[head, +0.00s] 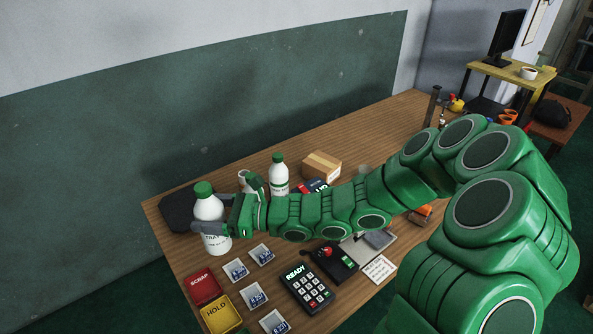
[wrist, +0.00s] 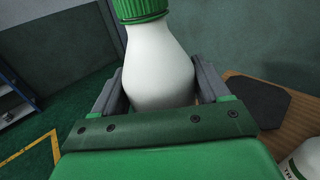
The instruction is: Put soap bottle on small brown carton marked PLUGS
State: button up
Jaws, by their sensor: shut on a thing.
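My gripper (head: 222,228) is shut on a white bottle with a green cap (head: 208,208), at the left end of the table in the head view. In the wrist view the bottle (wrist: 158,62) stands between the two grey fingers of my gripper (wrist: 159,88). Its label is partly hidden, so I cannot tell whether it is the soap bottle. A similar white bottle with a green cap (head: 279,178) stands behind my arm. A small brown carton (head: 322,165) sits further right, near the back; no PLUGS marking is readable from here.
A white and green container (head: 248,181) stands between the bottles, and a dark pad (head: 177,209) lies at the left end. A red SCRAP tray (head: 203,288), a yellow HOLD tray (head: 222,316), several small white trays and a keypad (head: 307,288) fill the front.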

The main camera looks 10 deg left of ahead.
aim_at(202, 187)
notch_tip(202, 187, up, 10)
jog(key=shift+f, duration=0.1)
jog(key=w+d+r+m+t+h, duration=0.1)
jog(key=w+d+m+t, duration=0.2)
jog(key=w, duration=0.4)
jog(key=w+d+m+t, duration=0.1)
jog(key=w+d+t, duration=0.2)
jog(key=w+d, duration=0.35)
jog(key=w+d+r+m+t+h, duration=0.1)
jog(key=w+d+t, duration=0.15)
jog(key=w, duration=0.65)
jog(key=w+d+f+m+t+h, duration=0.1)
jog(key=w+d+m+t+h, duration=0.3)
jog(key=w+d, duration=0.9)
jog(key=w+a+f, duration=0.1)
jog(key=w+f, duration=0.5)
jog(key=f, duration=0.3)
jog(key=w+f+t, duration=0.1)
jog(key=w+f, duration=0.5)
jog(key=f, duration=0.3)
jog(key=shift+w+a+m+y, duration=0.25)
jog(key=shift+a+m+y, duration=0.15)
jog(key=shift+f, duration=0.25)
